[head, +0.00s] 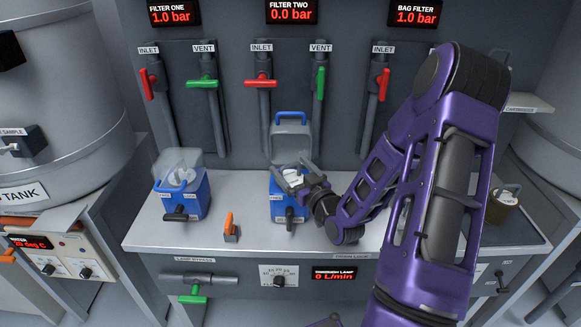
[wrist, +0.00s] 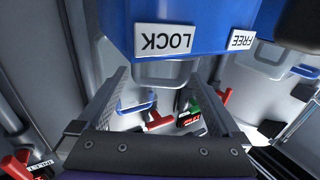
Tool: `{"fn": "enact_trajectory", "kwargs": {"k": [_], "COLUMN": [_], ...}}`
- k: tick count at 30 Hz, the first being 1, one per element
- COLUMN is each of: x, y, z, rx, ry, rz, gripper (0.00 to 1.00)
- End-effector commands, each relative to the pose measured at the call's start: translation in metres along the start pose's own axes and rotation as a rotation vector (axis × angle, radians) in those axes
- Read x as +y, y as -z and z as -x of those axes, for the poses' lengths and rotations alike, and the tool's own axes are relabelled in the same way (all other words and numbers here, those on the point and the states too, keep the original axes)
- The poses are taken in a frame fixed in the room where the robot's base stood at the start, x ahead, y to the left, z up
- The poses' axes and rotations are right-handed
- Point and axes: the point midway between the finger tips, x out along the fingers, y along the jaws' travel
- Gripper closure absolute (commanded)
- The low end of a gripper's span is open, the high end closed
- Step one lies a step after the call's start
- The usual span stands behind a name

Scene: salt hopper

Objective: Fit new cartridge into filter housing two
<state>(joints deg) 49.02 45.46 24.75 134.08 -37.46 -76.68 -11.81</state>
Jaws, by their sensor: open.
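Filter housing two (head: 275,209) is a blue box with a dark front lever, at the middle of the bench under the FILTER TWO display. Its grey lid (head: 291,149) with a blue handle stands raised behind it. A white shape (head: 291,171), perhaps a cartridge, shows at the housing's mouth, partly hidden by my gripper. My gripper (head: 290,183) is over the housing's top, its fingers open. In the wrist view the open fingers frame the lid and its blue handle (wrist: 135,106); the blue housing (wrist: 205,22) with LOCK and FREE labels fills the top. No cartridge is clear there.
Filter one's blue housing (head: 181,194) with a clear cover stands to the left. An orange-handled item (head: 230,227) is between the housings. Red and green valve handles hang on the back wall. A brown container (head: 502,207) sits at right, behind my arm.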

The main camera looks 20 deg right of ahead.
Motion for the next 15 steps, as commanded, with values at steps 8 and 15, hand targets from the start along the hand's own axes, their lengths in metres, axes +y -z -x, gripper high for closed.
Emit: {"fn": "enact_trajectory", "kwargs": {"k": [8,15], "x": [0.0,0.0], "y": [0.0,0.0], "z": [0.015,0.027], "rx": [-0.001,0.001], "ry": [-0.001,-0.001], "rz": [0.0,0.0], "gripper": [0.0,0.0]}}
